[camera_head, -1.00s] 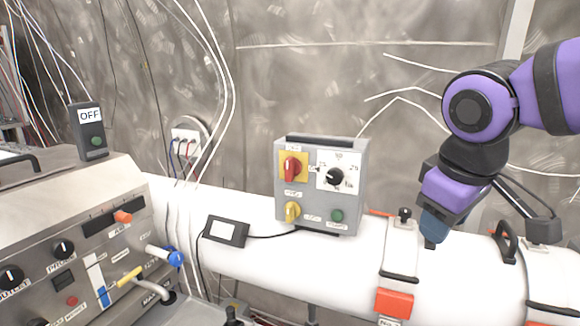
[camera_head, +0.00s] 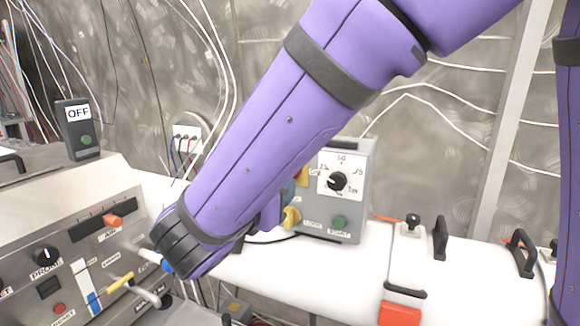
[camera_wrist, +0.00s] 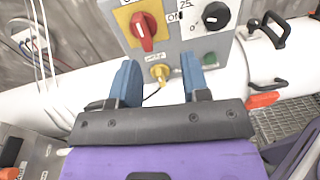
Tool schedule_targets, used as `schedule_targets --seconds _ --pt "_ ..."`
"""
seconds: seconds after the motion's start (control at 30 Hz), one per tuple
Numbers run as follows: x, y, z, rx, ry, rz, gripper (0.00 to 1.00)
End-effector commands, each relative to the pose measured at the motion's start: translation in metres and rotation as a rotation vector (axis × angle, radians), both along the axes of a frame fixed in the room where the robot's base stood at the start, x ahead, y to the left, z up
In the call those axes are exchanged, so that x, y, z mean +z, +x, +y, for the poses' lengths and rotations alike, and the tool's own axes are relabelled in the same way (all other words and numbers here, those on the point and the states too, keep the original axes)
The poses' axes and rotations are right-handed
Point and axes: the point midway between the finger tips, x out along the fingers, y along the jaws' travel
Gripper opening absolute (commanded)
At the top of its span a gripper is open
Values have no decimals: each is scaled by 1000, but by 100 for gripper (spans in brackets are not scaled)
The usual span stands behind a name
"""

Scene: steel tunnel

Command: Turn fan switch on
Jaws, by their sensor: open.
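The grey control box (camera_head: 358,195) stands on the white pipe, partly hidden by my purple arm in the head view. In the wrist view the box (camera_wrist: 175,40) carries a red rotary switch (camera_wrist: 146,32) on a yellow plate, with an "ON" mark to its right. A yellow knob (camera_wrist: 160,74) sits below it. A black dial (camera_wrist: 215,16) is at the right. My gripper (camera_wrist: 158,80) is open, its two blue fingers apart on either side of the yellow knob in the picture, below the red switch. I see no contact with the box.
The white pipe (camera_head: 460,265) runs along the wall with black handles (camera_head: 440,238) and an orange clamp (camera_head: 400,313). A panel (camera_head: 70,220) with knobs and levers stands at left, with an "OFF" box (camera_head: 78,130) above it. Cables hang by the wall.

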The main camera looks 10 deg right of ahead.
Motion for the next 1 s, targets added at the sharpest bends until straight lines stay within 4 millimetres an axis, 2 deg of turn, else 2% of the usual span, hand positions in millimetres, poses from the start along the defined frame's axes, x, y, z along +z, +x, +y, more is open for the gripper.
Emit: schedule_targets --seconds 0.03,0.1,0.27,0.37,0.8,1.0 --pt "-1 -1 12 31 -32 -9 43" --pt "-1 -2 22 57 -62 -16 43" --pt "-1 2 25 73 -82 -24 43" --pt "-1 11 18 71 -80 -23 43" --pt "-2 71 -23 70 -79 -22 43" --pt "-2 85 -32 71 -78 -22 43"
